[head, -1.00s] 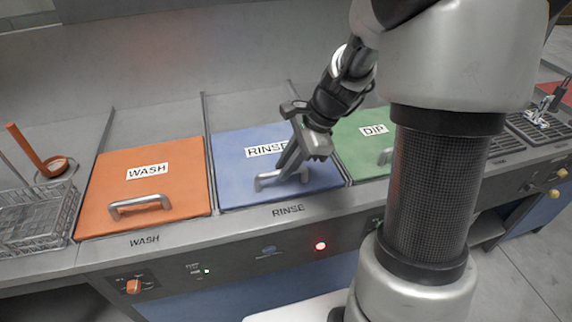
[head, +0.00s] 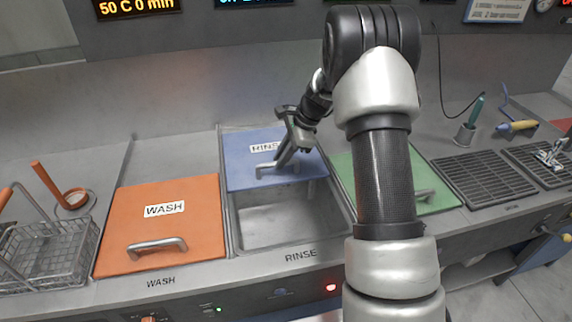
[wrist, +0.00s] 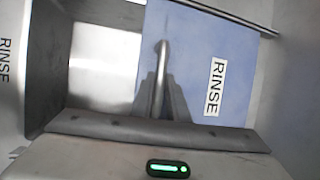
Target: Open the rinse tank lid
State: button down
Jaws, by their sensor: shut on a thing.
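The blue rinse tank lid (head: 240,170) is slid back toward the rear wall, and the front part of the rinse tank (head: 280,222) is uncovered, showing its grey metal inside. The lid also shows in the wrist view (wrist: 235,65) with its RINSE label. My gripper (head: 284,164) is shut on the lid's metal bar handle (head: 265,171). In the wrist view the fingers (wrist: 160,97) stand on both sides of the handle (wrist: 161,60). The handle's right end is partly hidden by the gripper in the head view.
The orange wash lid (head: 150,215) lies closed at left, with a wire basket (head: 45,250) beyond it. The green dip lid (head: 415,165) at right is partly hidden by my arm. Dark grates (head: 485,180) lie further right.

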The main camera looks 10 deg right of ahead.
jog(key=shift+w+p, duration=0.65)
jog(key=shift+w, duration=1.65)
jog(key=c, duration=1.7)
grip_release()
jog(key=v, duration=1.7)
jog(key=shift+r+p, duration=0.25)
jog(key=shift+p, duration=0.1)
